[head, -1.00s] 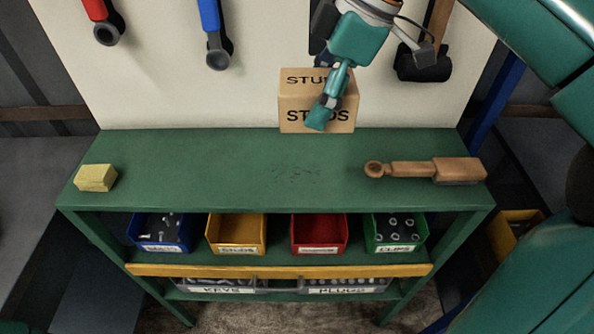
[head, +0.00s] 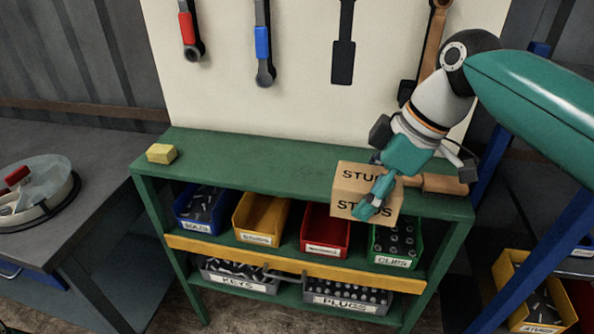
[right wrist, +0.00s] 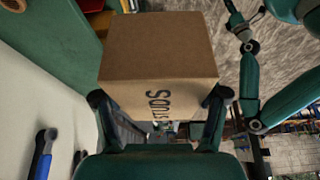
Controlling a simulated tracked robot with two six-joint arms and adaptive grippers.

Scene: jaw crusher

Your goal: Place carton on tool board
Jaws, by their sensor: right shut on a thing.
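The carton (head: 352,180), a brown box marked STUDS, is held by my right gripper (head: 378,198), which is shut on it. In the head view it overlaps the right part of the green shelf top; whether it touches the top is unclear. In the right wrist view the carton (right wrist: 158,50) sits between the two fingers (right wrist: 160,105). The white tool board (head: 300,90) stands behind the shelf, with several tools hanging on it. My left gripper is outside the head view; a teal arm at the right of the wrist view has an unclear end.
The green shelf top (head: 260,168) is bare in the middle. A yellow block (head: 161,153) lies at its left end. A brown tool (head: 440,184) lies partly hidden behind the carton and gripper. Blue, yellow, red and green bins stand below. A grey table (head: 60,220) is at left.

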